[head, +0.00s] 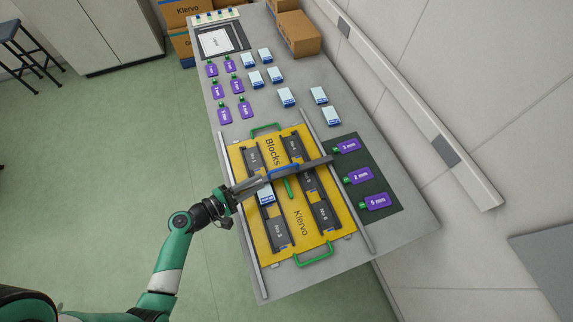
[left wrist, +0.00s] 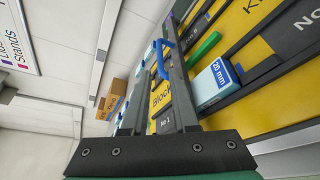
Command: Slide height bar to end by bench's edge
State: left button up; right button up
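The height bar (head: 318,162) is a dark bar lying crosswise over the yellow board (head: 307,239), about midway along the two side rails. Its blue handle (head: 284,168) also shows in the left wrist view (left wrist: 160,62). My left gripper (head: 268,180) reaches in from the left, low over the board, with its fingertips at the handle. In the wrist view its dark fingers appear apart, with the board visible between them. I cannot tell whether they touch the handle. My arm and fingers partly hide the bar's left part. My right gripper is not in view.
A white-blue block (head: 265,196) labelled 20 mm sits in the board beside my fingers. Green handles (head: 314,254) stand at the board's ends. Purple tags (head: 376,201) lie on a dark mat at right. More tags and blocks (head: 287,97) lie beyond the board.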

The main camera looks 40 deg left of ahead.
aim_at(280, 170)
pick_arm(q)
jog(key=b+x, duration=0.2)
jog(key=x, duration=0.9)
jog(key=shift+w, duration=0.2)
grip_shut()
dwell(0.9)
